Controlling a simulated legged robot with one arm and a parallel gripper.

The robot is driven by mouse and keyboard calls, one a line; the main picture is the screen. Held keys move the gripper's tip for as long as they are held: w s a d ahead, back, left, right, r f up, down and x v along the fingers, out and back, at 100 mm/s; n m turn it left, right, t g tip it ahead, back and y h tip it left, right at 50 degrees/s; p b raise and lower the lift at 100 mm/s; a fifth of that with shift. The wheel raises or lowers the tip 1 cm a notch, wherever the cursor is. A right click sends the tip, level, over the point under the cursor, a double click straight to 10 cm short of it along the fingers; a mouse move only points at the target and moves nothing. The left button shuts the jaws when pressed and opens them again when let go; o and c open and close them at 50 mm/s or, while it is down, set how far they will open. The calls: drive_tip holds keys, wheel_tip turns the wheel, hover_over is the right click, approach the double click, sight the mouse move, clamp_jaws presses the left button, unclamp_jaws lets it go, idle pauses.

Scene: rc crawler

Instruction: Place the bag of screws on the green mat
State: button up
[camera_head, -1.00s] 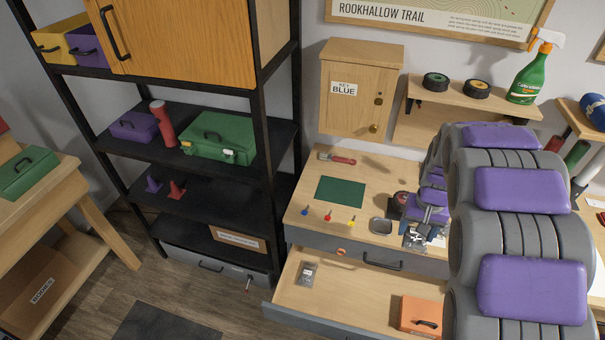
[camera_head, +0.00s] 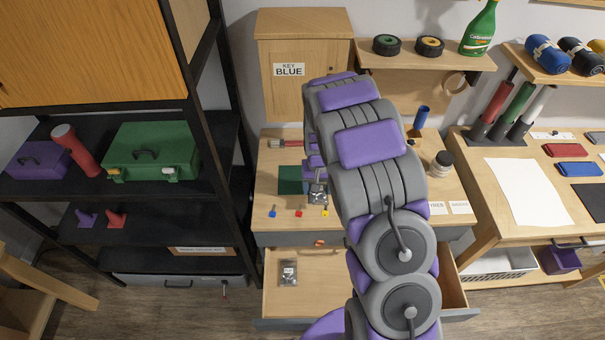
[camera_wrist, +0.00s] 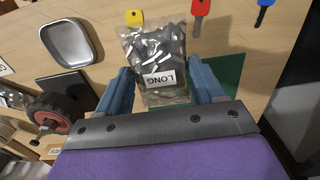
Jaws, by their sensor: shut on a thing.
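My gripper (camera_wrist: 162,78) is shut on a clear bag of screws (camera_wrist: 155,50) with a white label reading LONG. The bag also shows in the head view (camera_head: 318,194), hanging below the gripper at the mat's right side. The green mat (camera_head: 290,181) lies flat on the workbench, partly hidden by my arm. In the wrist view the mat (camera_wrist: 228,72) shows beside and behind the right finger. The bag appears above the bench; its exact height is hard to tell. A second small bag (camera_head: 288,272) lies in the open drawer.
Blue (camera_head: 272,211), red (camera_head: 299,213) and yellow (camera_head: 325,212) keys lie along the bench front. A metal tray (camera_wrist: 68,42) and a wheeled part (camera_wrist: 52,112) sit left in the wrist view. The drawer (camera_head: 330,265) stands open below. A key cabinet (camera_head: 303,65) hangs behind.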

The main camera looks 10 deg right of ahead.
drive_tip(key=w, duration=0.3)
drive_tip(key=w+a, duration=0.1)
drive_tip(key=w, duration=0.2)
drive_tip(key=w+a+f+b, duration=0.1)
drive_tip(key=w, duration=0.3)
drive_tip(key=shift+a, duration=0.1)
wheel_tip(320, 180, down, 4)
drive_tip(key=shift+r+b, duration=0.25)
drive_tip(key=shift+b, duration=0.3)
drive_tip(key=shift+s, duration=0.1)
drive_tip(key=o, duration=1)
drive_tip(key=shift+o, duration=0.2)
